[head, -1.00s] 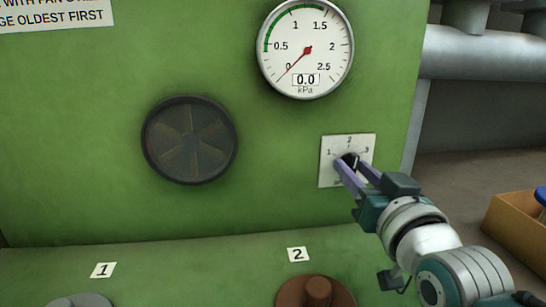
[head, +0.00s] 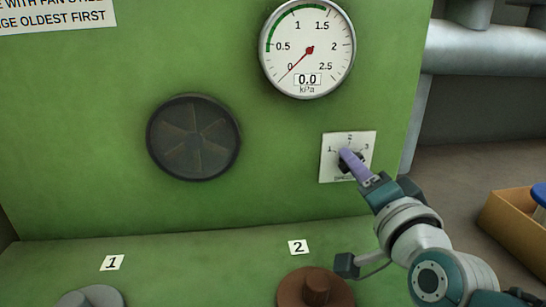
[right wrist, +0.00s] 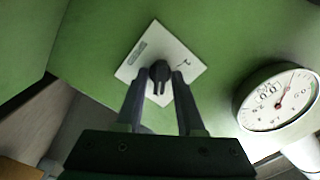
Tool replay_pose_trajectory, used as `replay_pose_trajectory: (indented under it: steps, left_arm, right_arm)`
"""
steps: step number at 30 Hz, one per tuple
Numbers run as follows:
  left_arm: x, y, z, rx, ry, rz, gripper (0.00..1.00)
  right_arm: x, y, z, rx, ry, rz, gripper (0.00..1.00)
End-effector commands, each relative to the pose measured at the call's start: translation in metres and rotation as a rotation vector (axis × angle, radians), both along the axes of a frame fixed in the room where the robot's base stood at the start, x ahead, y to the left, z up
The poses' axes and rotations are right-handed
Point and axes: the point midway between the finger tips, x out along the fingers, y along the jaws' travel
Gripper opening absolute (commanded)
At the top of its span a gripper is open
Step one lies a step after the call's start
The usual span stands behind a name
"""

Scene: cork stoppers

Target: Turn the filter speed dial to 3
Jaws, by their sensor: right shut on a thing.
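The filter speed dial is a black knob (head: 349,163) on a white square plate (head: 330,172) marked 1, 2 and 3, on the green panel. The 1 is at left, 2 at top, 3 at right. My right gripper (head: 347,158) is shut on the knob, its purple fingers covering much of it in the head view. In the right wrist view the knob (right wrist: 159,74) lies between the two fingertips of the gripper (right wrist: 160,79), and the plate (right wrist: 187,50) looks tilted. I cannot tell which number the knob points to. My left gripper is not in view.
A round gauge (head: 330,65) reading 0.0 kPa is above the dial. A dark round vent (head: 193,137) is to its left. A grey stopper (head: 92,297) and a brown stopper (head: 316,290) are below, near labels 1 and 2. A box (head: 512,225) stands at right.

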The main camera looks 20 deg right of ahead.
Motion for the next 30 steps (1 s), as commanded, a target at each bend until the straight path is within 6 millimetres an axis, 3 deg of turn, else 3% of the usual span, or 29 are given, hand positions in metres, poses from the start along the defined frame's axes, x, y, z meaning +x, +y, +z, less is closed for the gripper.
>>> replay_pose_trajectory:
  steps: [23,24,26,30]
  left_arm:
    - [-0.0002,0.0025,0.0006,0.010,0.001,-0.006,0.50]
    - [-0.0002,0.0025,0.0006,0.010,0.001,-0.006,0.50]
    - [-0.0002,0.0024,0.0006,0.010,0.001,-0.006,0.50]
    - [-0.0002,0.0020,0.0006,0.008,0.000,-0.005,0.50]
  right_arm:
    - [-0.0001,0.0002,0.0000,0.094,-0.023,0.000,0.00]
    - [-0.0001,0.0002,0.0000,0.094,-0.023,0.000,0.42]
    - [-0.0001,0.0002,0.0000,0.093,-0.022,0.000,0.47]
    - [-0.0001,0.0002,0.0000,0.093,-0.022,0.000,0.47]
